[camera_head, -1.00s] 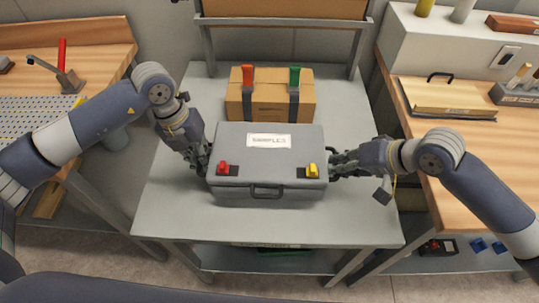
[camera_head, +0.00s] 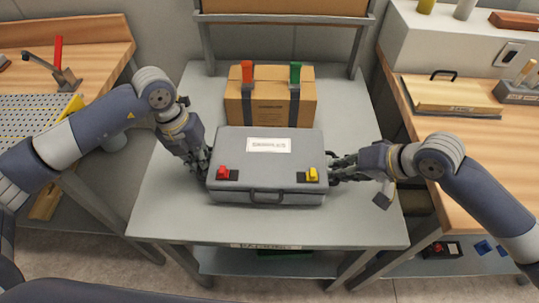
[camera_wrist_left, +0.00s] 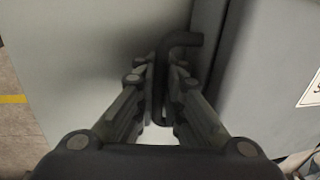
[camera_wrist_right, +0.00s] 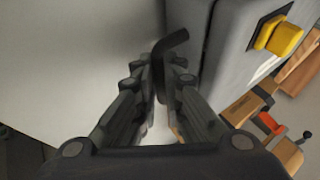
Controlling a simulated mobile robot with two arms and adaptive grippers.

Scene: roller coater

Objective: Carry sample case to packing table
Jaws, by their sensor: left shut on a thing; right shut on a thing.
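The grey sample case (camera_head: 266,168) lies flat at the middle of the grey packing table (camera_head: 165,215), label up, with a red latch (camera_head: 228,173), a yellow latch (camera_head: 312,175) and a front handle (camera_head: 267,195). My left gripper (camera_head: 205,168) is at its left end, shut on a dark side handle (camera_wrist_left: 180,42) seen in the left wrist view. My right gripper (camera_head: 335,170) is at its right end, shut on the other side handle (camera_wrist_right: 168,45). Whether the case bottom touches the tabletop is hard to tell.
A cardboard box (camera_head: 270,98) with two dark straps, one orange-topped and one green-topped, stands behind the case. A wooden bench (camera_head: 470,150) is at right and another (camera_head: 90,50) at left. The table's front strip is clear.

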